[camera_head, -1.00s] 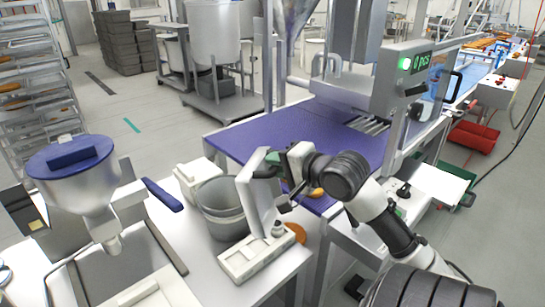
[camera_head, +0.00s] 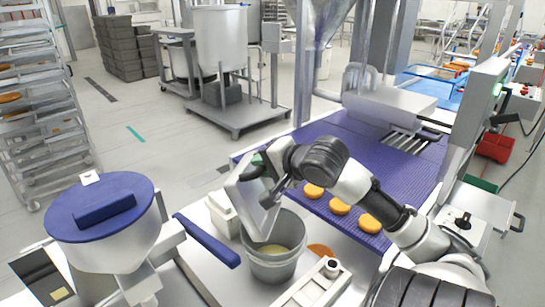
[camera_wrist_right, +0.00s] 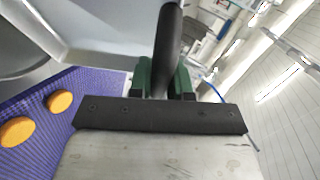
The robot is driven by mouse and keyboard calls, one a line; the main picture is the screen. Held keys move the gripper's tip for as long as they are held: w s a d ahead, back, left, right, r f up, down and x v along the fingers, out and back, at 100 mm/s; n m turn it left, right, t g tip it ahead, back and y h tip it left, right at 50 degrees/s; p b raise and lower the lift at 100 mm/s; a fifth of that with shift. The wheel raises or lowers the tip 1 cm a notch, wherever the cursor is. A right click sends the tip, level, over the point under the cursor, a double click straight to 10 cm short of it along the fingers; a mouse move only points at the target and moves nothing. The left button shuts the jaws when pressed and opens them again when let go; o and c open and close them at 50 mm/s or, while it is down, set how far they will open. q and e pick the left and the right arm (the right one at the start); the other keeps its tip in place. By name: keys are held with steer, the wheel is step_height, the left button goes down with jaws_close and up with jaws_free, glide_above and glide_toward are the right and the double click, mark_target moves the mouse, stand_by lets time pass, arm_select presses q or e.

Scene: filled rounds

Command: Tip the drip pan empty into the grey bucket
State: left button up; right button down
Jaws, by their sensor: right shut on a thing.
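The drip pan (camera_head: 247,196), a flat pale metal pan, is steeply tilted above the grey bucket (camera_head: 273,268), its lower end at or over the mouth. A little yellowish liquid shows inside the bucket. My right gripper (camera_head: 262,165) is shut on the pan's dark handle at the upper end. In the right wrist view the green fingers (camera_wrist_right: 165,80) clasp the black handle, and the pan's bare metal face (camera_wrist_right: 160,155) shows below a dark bar. Whether anything is still in the pan is hidden. My left gripper is not in view.
A hopper with a blue lid (camera_head: 100,205) and a blue lever (camera_head: 207,240) stand left of the bucket. A purple conveyor (camera_head: 375,160) with orange rounds (camera_head: 340,206) runs behind and right. A white block (camera_head: 222,212) stands beside the bucket.

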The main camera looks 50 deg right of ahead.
mark_target(246, 164)
steer(key=w+g, duration=0.1)
steer(key=w+a+p, duration=0.1)
steer(key=w+g+p, duration=0.1)
steer(key=w, duration=0.1)
steer(key=shift+a+n+g+h, duration=0.3)
steer(key=shift+n+h, duration=0.1)
arm_select(q)
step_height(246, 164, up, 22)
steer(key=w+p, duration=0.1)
steer(key=p, duration=1.8)
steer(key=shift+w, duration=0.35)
arm_select(e)
steer(key=w+a+f+n+g+h, duration=0.2)
steer(key=w+a+f+g+h, duration=0.1)
steer(key=w+f+g, duration=0.3)
steer(key=w+g, duration=0.2)
steer(key=g, duration=0.1)
steer(key=shift+w+a+g+h, duration=0.3)
steer(key=shift+w+a, duration=0.05)
steer(key=shift+a, duration=0.05)
steer(key=shift+f, duration=0.15)
